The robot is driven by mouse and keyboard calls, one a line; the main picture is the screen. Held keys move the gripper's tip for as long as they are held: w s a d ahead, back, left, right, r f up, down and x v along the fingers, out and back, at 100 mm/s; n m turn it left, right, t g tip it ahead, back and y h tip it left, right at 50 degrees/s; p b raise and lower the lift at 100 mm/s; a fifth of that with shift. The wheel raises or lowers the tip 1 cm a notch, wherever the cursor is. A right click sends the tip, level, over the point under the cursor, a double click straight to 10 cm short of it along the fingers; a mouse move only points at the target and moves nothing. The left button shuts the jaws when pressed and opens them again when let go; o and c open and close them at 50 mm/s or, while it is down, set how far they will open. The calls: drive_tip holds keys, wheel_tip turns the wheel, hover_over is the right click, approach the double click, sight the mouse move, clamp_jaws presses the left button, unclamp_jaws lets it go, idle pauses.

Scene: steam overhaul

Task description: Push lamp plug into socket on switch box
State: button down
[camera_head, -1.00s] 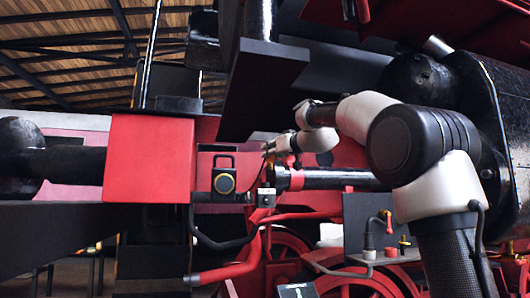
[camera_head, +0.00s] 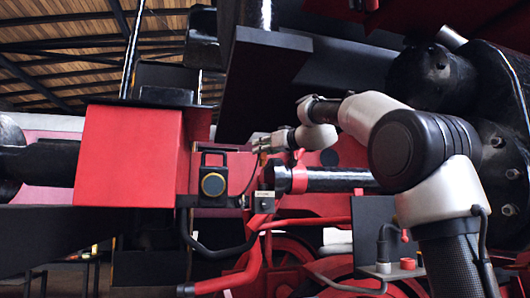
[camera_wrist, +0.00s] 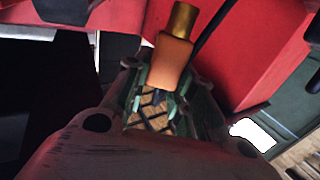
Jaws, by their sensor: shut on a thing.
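The lamp plug (camera_wrist: 170,62), an orange body with a brass end, shows in the wrist view. My gripper (camera_wrist: 158,104) is shut on its lower part, and the brass end points away from the palm. In the head view my gripper (camera_head: 260,147) is small, and the plug is hard to make out there. The small grey switch box (camera_head: 264,202) stands below my gripper, clearly apart from it. Its socket cannot be made out. The dark lamp (camera_head: 213,184) with a yellow ring is to the left of the switch box.
A large red box (camera_head: 128,155) stands left of the lamp. A dark cylinder with a red collar (camera_head: 300,179) lies just right of the switch box. A dark panel (camera_head: 262,85) hangs above my gripper. Red pipes (camera_head: 250,262) run below. Red walls are close in the wrist view.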

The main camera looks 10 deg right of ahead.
sight(263, 161)
drive_tip(key=shift+w+d, duration=0.15)
drive_tip(key=shift+w, duration=0.15)
drive_tip(key=shift+f, duration=2.35)
drive_tip(key=shift+s+f, duration=0.1)
drive_tip(key=shift+f, duration=1.3)
idle(0.4)
drive_tip(key=c, duration=1.1)
unclamp_jaws()
drive_tip(key=shift+d, duration=0.1)
drive_tip(key=v, duration=1.2)
